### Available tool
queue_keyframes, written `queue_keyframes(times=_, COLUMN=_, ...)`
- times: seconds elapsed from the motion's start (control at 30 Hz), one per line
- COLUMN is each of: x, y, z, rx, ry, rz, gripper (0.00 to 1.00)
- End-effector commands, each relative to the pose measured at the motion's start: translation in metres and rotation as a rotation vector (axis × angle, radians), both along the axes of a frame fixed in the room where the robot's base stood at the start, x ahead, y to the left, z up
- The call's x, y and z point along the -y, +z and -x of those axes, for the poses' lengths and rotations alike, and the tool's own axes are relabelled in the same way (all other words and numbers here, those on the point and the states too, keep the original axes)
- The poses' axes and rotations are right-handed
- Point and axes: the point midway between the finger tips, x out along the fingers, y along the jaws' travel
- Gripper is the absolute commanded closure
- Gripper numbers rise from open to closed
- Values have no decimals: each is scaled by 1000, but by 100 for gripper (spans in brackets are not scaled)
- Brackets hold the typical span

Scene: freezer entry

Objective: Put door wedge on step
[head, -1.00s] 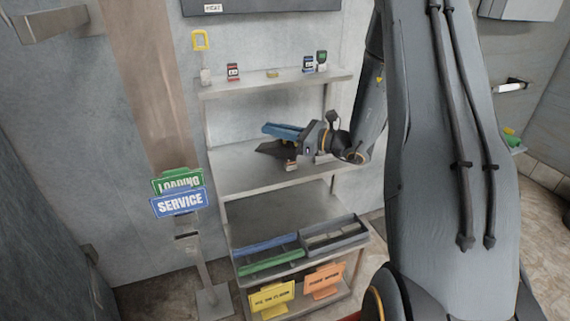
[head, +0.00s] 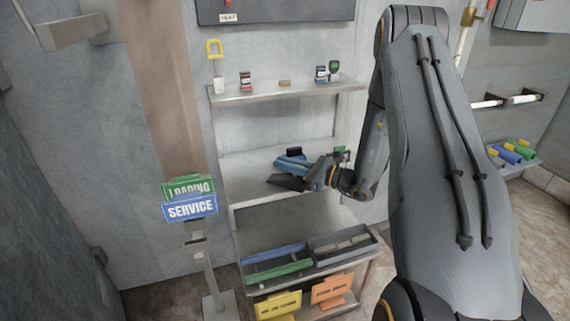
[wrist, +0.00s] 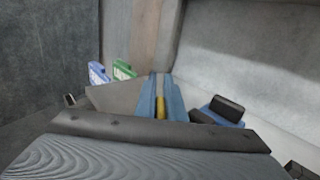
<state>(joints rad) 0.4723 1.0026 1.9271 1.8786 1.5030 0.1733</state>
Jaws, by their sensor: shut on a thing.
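The door wedge appears to be the dark grey tapered piece (head: 286,183) at my gripper (head: 312,176). My gripper is shut on it, and its thin end points left. The wedge is at the middle shelf of the rack; I cannot tell whether it touches the shelf. In the wrist view, a grey tapered shape (wrist: 114,97) shows beside a blue part with a yellow strip, beyond my gripper's dark body, which hides much of the grasp. I cannot make out a separate step in these views.
A blue block with a dark top (head: 292,160) sits just behind the wedge on the middle shelf (head: 250,189). The upper shelf (head: 260,92) holds small items. Bins (head: 278,268) and yellow and orange signs (head: 331,291) are below. A sign post (head: 190,207) stands at left.

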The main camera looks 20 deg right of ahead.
Motion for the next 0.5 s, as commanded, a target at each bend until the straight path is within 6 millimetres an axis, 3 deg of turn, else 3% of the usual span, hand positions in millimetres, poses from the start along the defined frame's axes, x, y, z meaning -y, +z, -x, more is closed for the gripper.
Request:
queue_keyframes(times=0.2, x=0, y=-1, z=0, rx=1, ry=0, rz=-1, gripper=100)
queue_keyframes(times=0.23, x=0, y=-2, z=0, rx=0, ry=0, rz=0, gripper=87)
queue_keyframes(times=0.33, x=0, y=-1, z=0, rx=0, ry=0, rz=0, gripper=72)
queue_keyframes(times=0.5, x=0, y=-1, z=0, rx=0, ry=0, rz=0, gripper=72)
